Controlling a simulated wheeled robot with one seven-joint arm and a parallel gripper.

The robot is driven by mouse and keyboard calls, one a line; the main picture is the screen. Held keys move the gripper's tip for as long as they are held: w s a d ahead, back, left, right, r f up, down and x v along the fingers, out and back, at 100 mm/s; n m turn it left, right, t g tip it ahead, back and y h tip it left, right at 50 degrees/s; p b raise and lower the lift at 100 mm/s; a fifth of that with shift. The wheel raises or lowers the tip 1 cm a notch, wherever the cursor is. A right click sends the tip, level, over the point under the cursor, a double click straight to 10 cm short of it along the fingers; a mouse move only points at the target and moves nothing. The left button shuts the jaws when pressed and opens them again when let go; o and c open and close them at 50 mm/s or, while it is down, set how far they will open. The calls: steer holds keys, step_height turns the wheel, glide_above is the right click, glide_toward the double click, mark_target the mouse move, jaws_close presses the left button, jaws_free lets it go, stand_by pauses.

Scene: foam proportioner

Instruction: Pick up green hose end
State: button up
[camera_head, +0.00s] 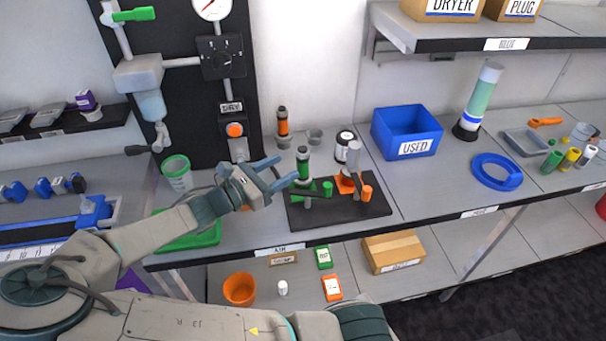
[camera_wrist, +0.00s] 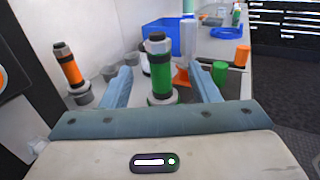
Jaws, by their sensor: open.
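The gripper's fingers also show in the wrist view (camera_wrist: 162,78).
An orange hose end (camera_head: 282,124) stands behind, beside grey cups. A green-handled valve (camera_head: 318,188) and an orange-based grey fitting (camera_head: 352,165) share the base plate. A blue USED bin (camera_head: 407,132) stands behind right. The panel with the gauge rises behind my gripper.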

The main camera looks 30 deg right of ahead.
mark_target(298, 160)
steer(key=shift+w+d, duration=0.25)
steer(key=shift+d, duration=0.9)
steer(key=shift+w+d, duration=0.25)
steer(key=shift+d, duration=0.95)
steer(key=shift+w+d, duration=0.25)
steer(key=shift+d, duration=0.9)
jaws_close()
